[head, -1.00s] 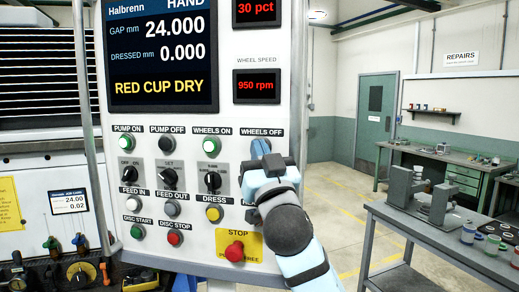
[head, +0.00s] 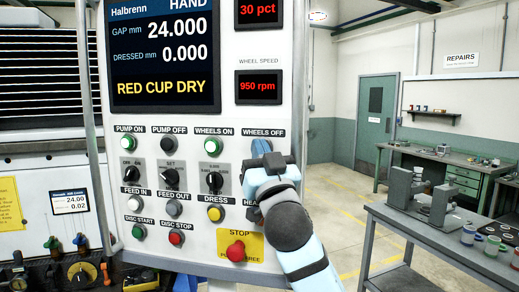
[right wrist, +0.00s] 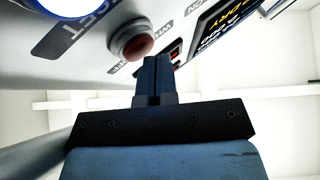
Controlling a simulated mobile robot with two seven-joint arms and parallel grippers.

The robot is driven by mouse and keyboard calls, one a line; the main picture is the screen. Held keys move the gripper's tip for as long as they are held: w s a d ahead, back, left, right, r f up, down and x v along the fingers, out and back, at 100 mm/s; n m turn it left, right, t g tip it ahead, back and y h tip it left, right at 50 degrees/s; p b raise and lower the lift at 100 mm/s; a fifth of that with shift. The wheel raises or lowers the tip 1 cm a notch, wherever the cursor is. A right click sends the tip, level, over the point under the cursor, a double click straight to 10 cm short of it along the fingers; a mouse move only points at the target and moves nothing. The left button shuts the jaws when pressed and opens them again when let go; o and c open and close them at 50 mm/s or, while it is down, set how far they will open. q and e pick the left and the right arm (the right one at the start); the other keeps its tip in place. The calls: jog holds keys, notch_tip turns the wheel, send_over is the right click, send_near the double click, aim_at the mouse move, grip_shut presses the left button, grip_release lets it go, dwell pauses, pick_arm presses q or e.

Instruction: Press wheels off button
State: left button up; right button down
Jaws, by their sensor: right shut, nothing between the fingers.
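The control panel (head: 140,175) fills the left and middle of the head view. The WHEELS OFF label (head: 263,133) is readable near its right edge; the spot below it is covered by my right gripper (head: 260,147). In the right wrist view a dull red button (right wrist: 134,42) in a grey ring sits in front of a partly hidden label, apparently WHEELS OFF. My right gripper (right wrist: 152,60) is shut and empty, its tips close beside this button. I cannot tell whether they touch. The wheel speed display (head: 259,87) reads 950 rpm. My left gripper is not in view.
The green WHEELS ON button (head: 211,145) is to the left. The red STOP button (head: 236,251) is below, close to my right arm. A grey table (head: 430,235) with a small device and several pots stands at right. Yellow-marked floor is open behind.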

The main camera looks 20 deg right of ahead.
jog(key=shift+w+d, duration=0.2)
jog(key=shift+d, duration=0.1)
dwell(0.4)
jog(key=shift+s+a+f, duration=0.1)
jog(key=shift+s+a, duration=0.1)
jog(key=shift+s, duration=0.2)
jog(key=shift+s+a+f, duration=0.1)
jog(key=shift+s+a, duration=0.05)
jog(key=shift+s, duration=0.25)
jog(key=shift+s, duration=0.1)
jog(key=shift+s+a, duration=0.45)
jog(key=shift+s, duration=0.25)
jog(key=shift+s+a, duration=0.4)
jog(key=shift+s, duration=0.25)
jog(key=shift+s+a, duration=0.45)
jog(key=shift+s, duration=0.25)
